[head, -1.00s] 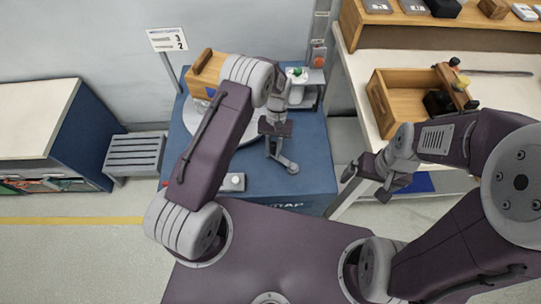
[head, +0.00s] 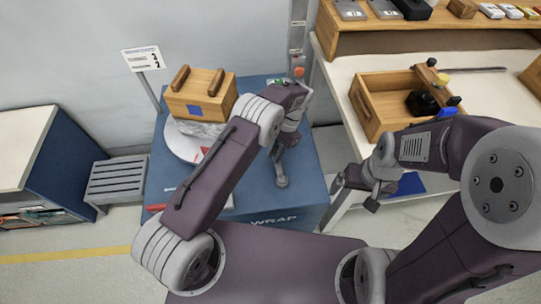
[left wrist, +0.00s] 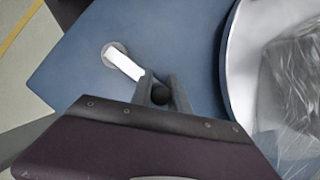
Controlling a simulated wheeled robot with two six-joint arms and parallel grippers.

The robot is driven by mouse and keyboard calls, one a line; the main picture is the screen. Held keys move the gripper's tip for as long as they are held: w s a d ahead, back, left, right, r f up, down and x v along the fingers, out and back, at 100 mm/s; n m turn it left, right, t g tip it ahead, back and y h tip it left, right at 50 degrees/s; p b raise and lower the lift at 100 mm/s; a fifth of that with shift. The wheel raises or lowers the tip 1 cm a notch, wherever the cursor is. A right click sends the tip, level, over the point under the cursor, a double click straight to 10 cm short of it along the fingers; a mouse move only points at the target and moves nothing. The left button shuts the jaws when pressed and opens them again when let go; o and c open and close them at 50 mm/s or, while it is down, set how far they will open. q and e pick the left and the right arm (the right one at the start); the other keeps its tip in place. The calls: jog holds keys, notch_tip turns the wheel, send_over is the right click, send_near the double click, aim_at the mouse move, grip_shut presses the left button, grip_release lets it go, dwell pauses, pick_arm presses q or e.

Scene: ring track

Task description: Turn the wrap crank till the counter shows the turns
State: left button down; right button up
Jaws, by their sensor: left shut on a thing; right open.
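A wooden crate (head: 200,92) with two bar handles and a blue patch stands on a pale round turntable (head: 178,146) on the blue wrap station (head: 305,180). Clear film covers the crate's lower part; film also shows in the left wrist view (left wrist: 292,85). My left gripper (head: 284,142) is shut on the crank's dark knob (left wrist: 160,96). The white crank arm (left wrist: 124,65) runs from its round hub to the knob. In the head view my left arm hides part of the station, and no counter reading is legible. My right gripper (head: 354,196) is open and empty.
A sign (head: 143,59) with printed figures stands behind the station at left. A grey slatted stool (head: 116,180) is left of the station. A wooden tray (head: 372,118) lies on the white bench at right. A post with an orange button (head: 299,71) stands behind.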

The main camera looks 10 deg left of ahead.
pick_arm(q)
jog(key=shift+d+f+m, duration=0.1)
jog(key=shift+d+m, duration=0.15)
jog(key=shift+m, duration=0.15)
jog(key=shift+s, duration=0.1)
jog(key=c, duration=1.3)
grip_release()
jog(key=shift+o, duration=0.2)
jog(key=v, duration=0.9)
jog(key=shift+p, duration=0.4)
jog(key=shift+d, duration=0.1)
